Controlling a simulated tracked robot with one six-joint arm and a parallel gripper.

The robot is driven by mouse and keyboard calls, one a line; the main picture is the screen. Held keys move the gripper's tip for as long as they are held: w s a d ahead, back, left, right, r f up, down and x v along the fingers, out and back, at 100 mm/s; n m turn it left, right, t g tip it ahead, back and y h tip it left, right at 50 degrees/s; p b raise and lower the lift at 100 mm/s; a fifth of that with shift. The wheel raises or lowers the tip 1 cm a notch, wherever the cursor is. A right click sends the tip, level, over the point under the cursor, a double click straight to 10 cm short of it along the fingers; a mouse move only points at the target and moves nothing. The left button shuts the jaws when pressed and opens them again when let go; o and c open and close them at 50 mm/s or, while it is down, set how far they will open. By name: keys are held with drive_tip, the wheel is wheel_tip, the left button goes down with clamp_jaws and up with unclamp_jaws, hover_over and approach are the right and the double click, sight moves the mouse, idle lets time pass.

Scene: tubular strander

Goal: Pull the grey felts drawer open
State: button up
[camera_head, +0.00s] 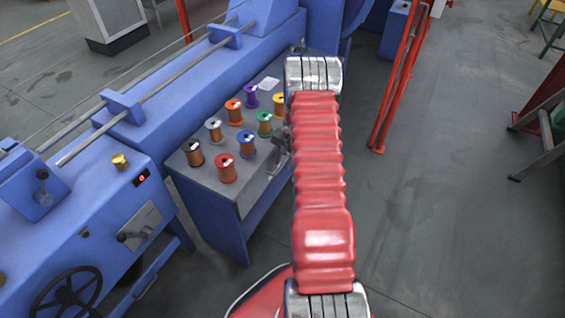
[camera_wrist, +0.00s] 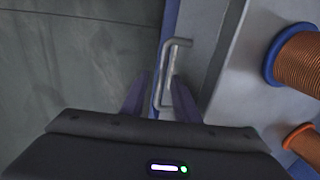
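A grey bar handle (camera_wrist: 165,78) shows in the wrist view, fixed to the side of the blue and grey spool bench. I take it as the handle of the felts drawer, but no label shows and the drawer's outline is unclear. My gripper (camera_wrist: 160,97) has its two dark fingers apart, one on each side of the handle's lower part. I cannot tell whether either finger touches it. The drawer looks shut.
Several copper wire spools (camera_head: 226,169) with coloured flanges stand on the bench top, close to my gripper's right in the wrist view (camera_wrist: 298,62). Red posts (camera_head: 397,85) stand right of my arm. A blue machine (camera_head: 90,215) lies left.

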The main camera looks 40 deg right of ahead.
clamp_jaws()
idle(0.5)
